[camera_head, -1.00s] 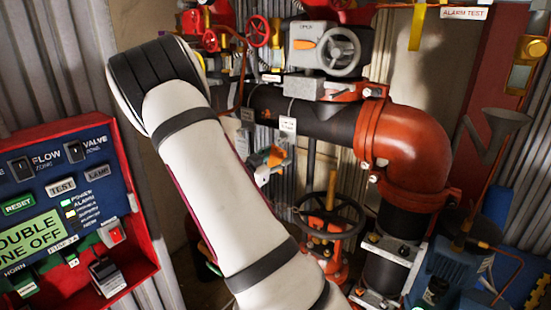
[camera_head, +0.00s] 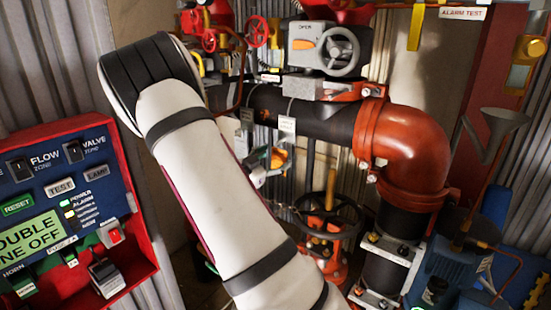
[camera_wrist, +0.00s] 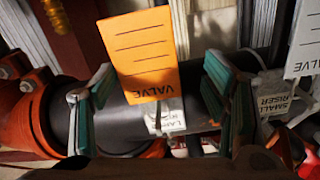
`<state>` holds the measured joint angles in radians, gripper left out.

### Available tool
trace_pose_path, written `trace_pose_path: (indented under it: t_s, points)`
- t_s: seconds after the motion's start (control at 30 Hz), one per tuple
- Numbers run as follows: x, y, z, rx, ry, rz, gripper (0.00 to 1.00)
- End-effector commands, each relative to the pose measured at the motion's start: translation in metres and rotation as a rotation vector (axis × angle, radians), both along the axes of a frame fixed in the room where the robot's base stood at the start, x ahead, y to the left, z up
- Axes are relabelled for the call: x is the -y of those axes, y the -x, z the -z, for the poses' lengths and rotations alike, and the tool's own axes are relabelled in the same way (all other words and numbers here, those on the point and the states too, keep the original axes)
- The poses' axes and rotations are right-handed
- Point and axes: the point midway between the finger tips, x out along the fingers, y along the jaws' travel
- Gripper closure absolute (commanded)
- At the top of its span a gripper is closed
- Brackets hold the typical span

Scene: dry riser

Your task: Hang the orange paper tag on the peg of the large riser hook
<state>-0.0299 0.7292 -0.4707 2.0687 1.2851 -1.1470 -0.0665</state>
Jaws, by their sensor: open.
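The orange paper tag (camera_wrist: 147,52), printed VALVE and with ruled lines, appears upside down in the wrist view, in front of the dark pipe (camera_wrist: 112,122). A partly covered white label (camera_wrist: 165,122) beginning "LA" is at its lower edge, with a thin dark strip between them. I cannot tell the peg apart or whether the tag is on it. My gripper (camera_wrist: 158,100) is open, its green-padded fingers on either side of the tag with gaps. In the head view, the orange tag (camera_head: 278,158) shows small beside my arm, below a white label (camera_head: 287,125).
A white SMALL RISER label (camera_wrist: 273,103) is right of my gripper in the wrist view. In the head view, a red elbow pipe (camera_head: 408,150) and a dark handwheel (camera_head: 328,212) stand right of my arm. A red-framed alarm panel (camera_head: 70,205) is at the left.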

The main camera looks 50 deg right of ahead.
Motion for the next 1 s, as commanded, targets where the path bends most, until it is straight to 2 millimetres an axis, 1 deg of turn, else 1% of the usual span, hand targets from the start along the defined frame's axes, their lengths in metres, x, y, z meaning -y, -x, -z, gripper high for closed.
trace_pose_path:
  t_s: [0.03, 0.3, 0.5, 0.7, 1.0]
  points:
    - [-0.010, -0.001, 0.000, 0.000, -0.001, -0.004, 0.32]
    - [-0.065, 0.003, 0.000, 0.000, -0.001, -0.005, 0.32]
    - [-0.095, 0.006, 0.000, 0.001, 0.000, -0.004, 0.32]
    - [-0.106, 0.008, 0.000, 0.001, 0.000, -0.001, 0.32]
    - [-0.107, 0.008, 0.000, 0.000, 0.000, 0.000, 0.32]
